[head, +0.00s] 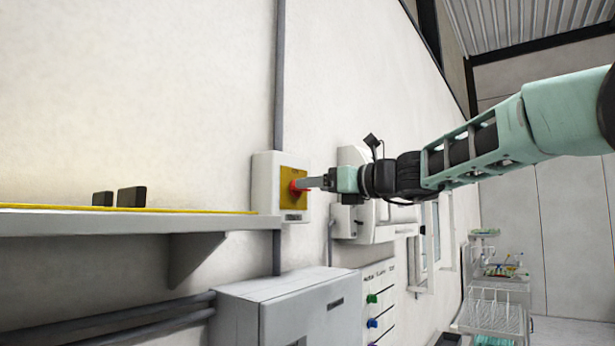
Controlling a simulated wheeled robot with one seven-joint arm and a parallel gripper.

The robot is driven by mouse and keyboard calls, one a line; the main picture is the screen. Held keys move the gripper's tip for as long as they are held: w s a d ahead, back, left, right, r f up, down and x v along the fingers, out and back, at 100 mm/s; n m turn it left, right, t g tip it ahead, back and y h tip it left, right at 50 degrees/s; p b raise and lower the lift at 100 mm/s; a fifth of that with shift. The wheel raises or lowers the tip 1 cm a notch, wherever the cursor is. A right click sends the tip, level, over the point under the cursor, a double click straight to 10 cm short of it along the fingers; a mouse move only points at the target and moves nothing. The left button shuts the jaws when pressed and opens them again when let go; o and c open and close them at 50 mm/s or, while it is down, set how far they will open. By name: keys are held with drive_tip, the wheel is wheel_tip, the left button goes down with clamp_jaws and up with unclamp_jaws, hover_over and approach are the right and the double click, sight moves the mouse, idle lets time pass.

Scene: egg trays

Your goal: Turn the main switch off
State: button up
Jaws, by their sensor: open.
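The main switch (263,185) is a pale box on the wall with a yellow plate (289,203) and a red knob (294,187). My gripper (303,184) reaches in from the right, with its fingertips at the red knob. The gripper is open. The fingers show nearly edge-on, and I cannot tell whether they touch the knob or stand around it. Part of the knob and plate is hidden behind the fingers. The knob's exact angle is too small to read.
A shelf (120,224) with a yellow edge and two dark blocks (131,197) is left of the switch. A grey cabinet (275,306) is below it. A white wall unit (385,232) stands behind my wrist. A wire rack (495,310) is at the far right.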

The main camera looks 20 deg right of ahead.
drive_tip(key=shift+p+x, duration=0.5)
drive_tip(key=shift+x, duration=1.2)
drive_tip(key=c, duration=1)
